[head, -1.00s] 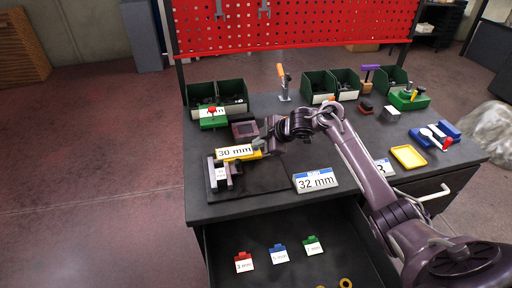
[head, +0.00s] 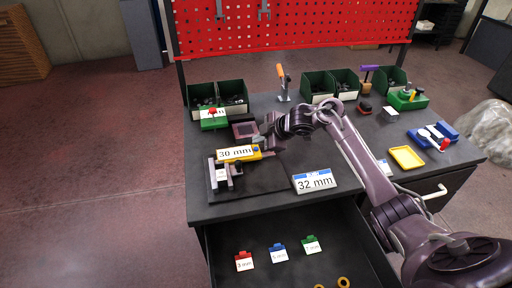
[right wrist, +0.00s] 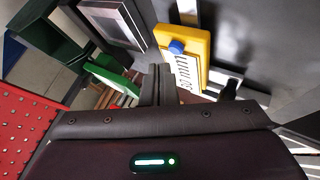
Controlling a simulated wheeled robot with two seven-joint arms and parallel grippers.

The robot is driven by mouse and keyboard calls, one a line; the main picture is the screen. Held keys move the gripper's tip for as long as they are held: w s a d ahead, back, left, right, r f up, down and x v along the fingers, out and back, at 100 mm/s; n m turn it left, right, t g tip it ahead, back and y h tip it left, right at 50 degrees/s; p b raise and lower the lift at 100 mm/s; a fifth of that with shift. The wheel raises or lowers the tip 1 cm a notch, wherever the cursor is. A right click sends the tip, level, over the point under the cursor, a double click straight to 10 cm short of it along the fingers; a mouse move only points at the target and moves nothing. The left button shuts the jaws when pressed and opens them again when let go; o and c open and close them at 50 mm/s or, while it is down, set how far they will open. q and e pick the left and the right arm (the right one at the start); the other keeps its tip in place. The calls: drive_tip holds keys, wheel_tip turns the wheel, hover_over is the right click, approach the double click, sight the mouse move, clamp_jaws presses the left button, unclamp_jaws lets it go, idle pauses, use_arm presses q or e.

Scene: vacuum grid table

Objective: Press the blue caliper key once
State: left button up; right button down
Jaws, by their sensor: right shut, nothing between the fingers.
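The yellow caliper (head: 223,161) with a "30 mm" label lies on the dark mat on the workbench. Its blue key (head: 257,149) is at the right end of the yellow body. In the right wrist view the yellow body (right wrist: 199,40) and the round blue key (right wrist: 177,46) show just beyond the fingertips. My right gripper (head: 258,138) is shut and empty, close behind the key; in the wrist view its fingers (right wrist: 160,70) end beside the key with a small visible gap. I cannot tell its height above the caliper. My left gripper is not in view.
A "32 mm" sign (head: 314,181) stands at the bench front. A green block with a red knob (head: 214,122) and green bins (head: 318,86) stand behind. A yellow tray (head: 407,157) lies right. The open drawer (head: 220,262) holds coloured tags.

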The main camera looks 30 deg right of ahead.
sight(259, 151)
wheel_tip(259, 151, up, 5)
drive_tip(key=p, duration=0.4)
drive_tip(key=shift+f, duration=0.1)
idle(0.6)
